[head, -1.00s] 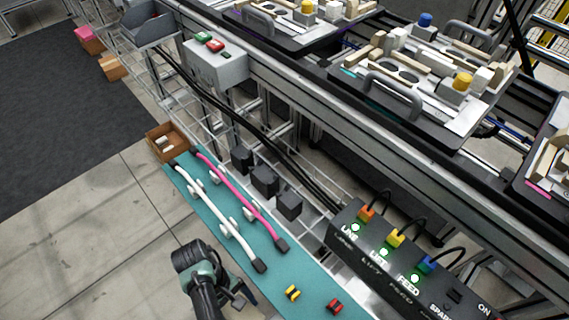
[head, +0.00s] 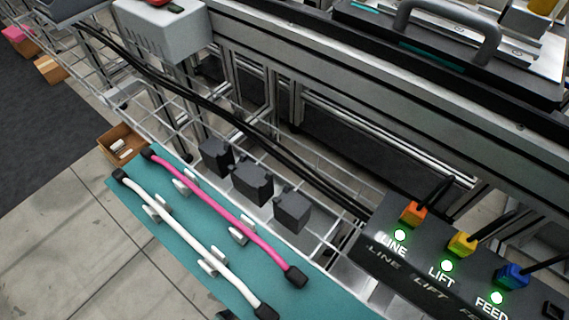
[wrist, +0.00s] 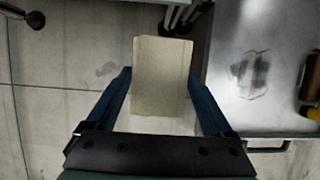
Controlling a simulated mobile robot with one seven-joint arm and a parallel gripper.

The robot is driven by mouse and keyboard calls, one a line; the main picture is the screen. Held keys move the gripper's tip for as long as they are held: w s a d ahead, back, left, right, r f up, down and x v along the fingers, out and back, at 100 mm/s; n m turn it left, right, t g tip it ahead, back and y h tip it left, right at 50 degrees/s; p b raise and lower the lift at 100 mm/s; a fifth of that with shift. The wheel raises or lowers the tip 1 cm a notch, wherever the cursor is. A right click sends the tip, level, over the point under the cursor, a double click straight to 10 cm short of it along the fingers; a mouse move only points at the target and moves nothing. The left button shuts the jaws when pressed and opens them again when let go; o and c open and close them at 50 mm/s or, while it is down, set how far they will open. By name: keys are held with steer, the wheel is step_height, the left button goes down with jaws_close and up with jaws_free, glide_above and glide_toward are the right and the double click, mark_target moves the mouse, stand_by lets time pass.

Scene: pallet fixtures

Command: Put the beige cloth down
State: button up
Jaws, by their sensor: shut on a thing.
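The beige cloth (wrist: 163,62) shows in the wrist view as a flat, folded rectangle. It lies between the two dark blue fingers of my gripper (wrist: 163,85), which is shut on it. Tiled floor lies below the cloth and to its left. The cloth does not show in the head view, and my gripper cannot be made out there.
In the wrist view a grey metal surface (wrist: 229,90) with a dark smudge is at the right, with a brown and yellow object (wrist: 311,95) at its edge. The head view shows a teal mat (head: 190,235) with white and pink cables (head: 222,215) and a black plug box (head: 420,275).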

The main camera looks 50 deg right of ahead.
steer(key=d+b, duration=0.1)
steer(key=d, duration=0.4)
steer(key=d+b, duration=0.1)
steer(key=d, duration=0.5)
steer(key=w+d+b, duration=0.1)
steer(key=d+b, duration=0.1)
steer(key=d, duration=0.4)
steer(key=b+x, duration=0.3)
steer(key=shift+a+f, duration=0.3)
steer(key=shift+f, duration=0.4)
steer(key=o, duration=1.1)
steer(key=shift+s+f, duration=0.1)
steer(key=shift+f, duration=0.05)
steer(key=shift+c, duration=0.2)
steer(key=shift+r, duration=0.5)
steer(key=p+v, duration=0.7)
steer(key=v, duration=0.5)
